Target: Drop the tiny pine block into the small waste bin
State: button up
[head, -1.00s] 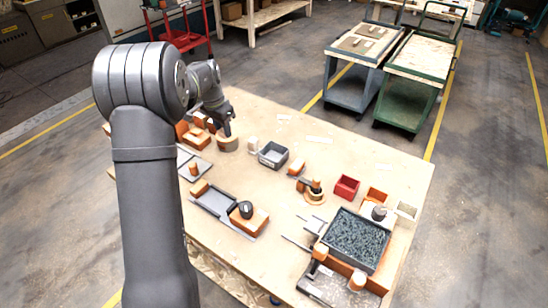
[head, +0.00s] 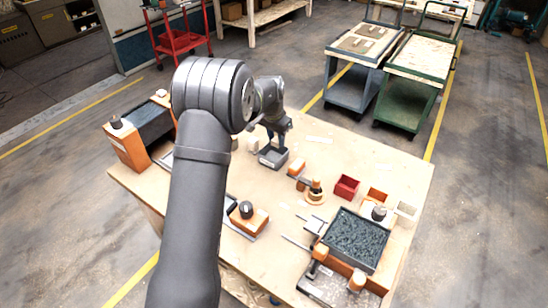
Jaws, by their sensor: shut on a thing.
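My gripper (head: 276,144) points down directly over the small grey open-topped bin (head: 268,162), with its fingers at or just above the bin's opening. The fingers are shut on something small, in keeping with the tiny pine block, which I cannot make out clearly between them. The grey bin stands on the wooden table, and its far side is partly hidden behind the fingers.
A small red box (head: 346,187) and an orange box (head: 376,195) stand to the right. A large tray of dark grey bits (head: 356,240) is at the front right. A dark-filled container (head: 147,128) stands at the left. My arm hides the table's left-middle.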

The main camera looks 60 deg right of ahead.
jog(key=shift+f, duration=0.75)
jog(key=o, duration=1)
notch_tip(320, 180, up, 17)
jog(key=a, duration=0.2)
jog(key=shift+a, duration=0.35)
jog(key=shift+w, duration=0.1)
